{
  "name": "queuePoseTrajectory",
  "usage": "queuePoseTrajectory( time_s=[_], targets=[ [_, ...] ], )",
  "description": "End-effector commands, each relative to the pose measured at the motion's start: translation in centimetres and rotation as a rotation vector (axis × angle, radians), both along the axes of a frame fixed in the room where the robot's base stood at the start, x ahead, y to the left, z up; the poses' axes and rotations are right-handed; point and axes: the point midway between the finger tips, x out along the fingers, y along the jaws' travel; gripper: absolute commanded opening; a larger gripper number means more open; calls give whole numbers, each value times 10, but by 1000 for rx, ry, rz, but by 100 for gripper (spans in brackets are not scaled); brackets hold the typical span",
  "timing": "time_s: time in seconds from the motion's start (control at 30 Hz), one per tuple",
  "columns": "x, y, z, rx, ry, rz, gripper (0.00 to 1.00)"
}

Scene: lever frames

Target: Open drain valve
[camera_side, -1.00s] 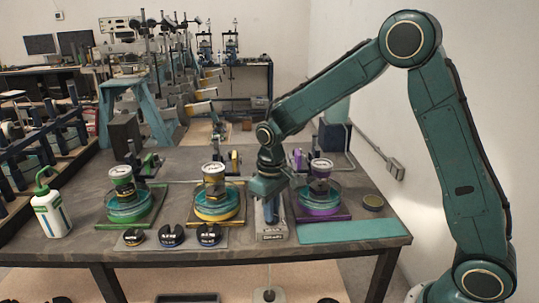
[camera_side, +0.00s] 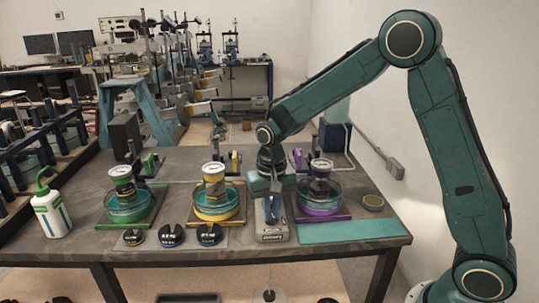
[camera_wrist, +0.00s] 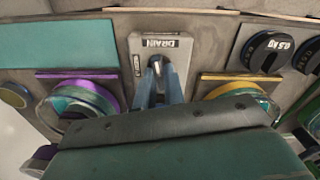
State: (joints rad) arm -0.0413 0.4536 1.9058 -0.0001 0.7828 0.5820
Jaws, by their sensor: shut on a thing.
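The drain valve is a pale block labelled DRAIN (camera_wrist: 160,42) near the front edge of the bench. In the side view, its base (camera_side: 272,237) stands between the yellow and purple stations. A small metal lever (camera_wrist: 157,66) rises from the plate in the wrist view. My gripper (camera_wrist: 158,78) is shut on this lever, with one blue-grey finger on each side. In the side view, my gripper (camera_side: 271,212) points down over the valve. The fingers and my wrist hide the lower part of the lever, and its exact angle is hard to tell.
A purple-rimmed dish (camera_side: 320,203) stands close on the right and a yellow-rimmed dish (camera_side: 217,205) close on the left. Black weights (camera_side: 171,235) lie front left. A teal mat (camera_side: 350,231) at front right is bare. A green-capped bottle (camera_side: 50,208) stands far left.

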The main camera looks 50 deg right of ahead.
Motion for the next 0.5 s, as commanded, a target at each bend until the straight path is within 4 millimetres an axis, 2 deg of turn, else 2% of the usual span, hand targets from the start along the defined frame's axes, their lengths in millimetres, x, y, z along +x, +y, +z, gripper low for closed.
queuePoseTrajectory(
  time_s=[0.3,0.33,0.4,0.43,0.5],
  targets=[
    [1,0,1,0,-4,-1,0],
    [1,0,1,0,-4,-1,15],
    [1,0,1,1,-3,-1,28],
    [1,0,1,0,-2,-1,33],
    [0,0,1,0,-2,-1,33]
  ],
)
